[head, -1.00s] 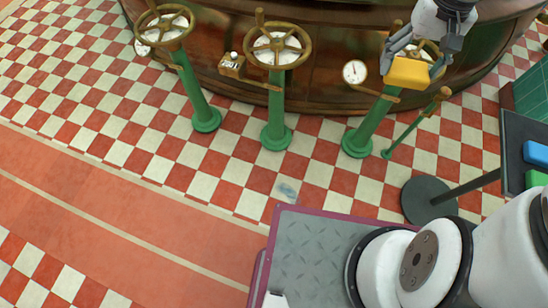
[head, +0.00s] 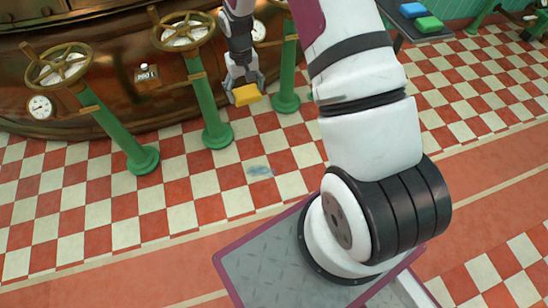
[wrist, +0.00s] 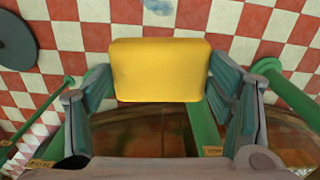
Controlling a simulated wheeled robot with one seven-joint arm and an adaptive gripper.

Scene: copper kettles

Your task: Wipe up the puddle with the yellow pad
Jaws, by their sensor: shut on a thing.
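The yellow pad (head: 246,94) is held between the fingers of my gripper (head: 243,88), above the checkered floor. In the wrist view the yellow pad (wrist: 160,70) fills the space between both fingers of my gripper (wrist: 160,88). The puddle (head: 261,171) is a small bluish-grey patch on the tiles, below and slightly right of the pad in the head view. In the wrist view the puddle (wrist: 158,6) shows in part at the top edge, beyond the pad. The pad is apart from the floor.
Green posts with brass handwheels (head: 183,32) stand along the copper kettle (head: 110,100) at the back. A tray with a blue block (head: 413,10) and a green block (head: 429,24) is at the upper right. The floor around the puddle is clear.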

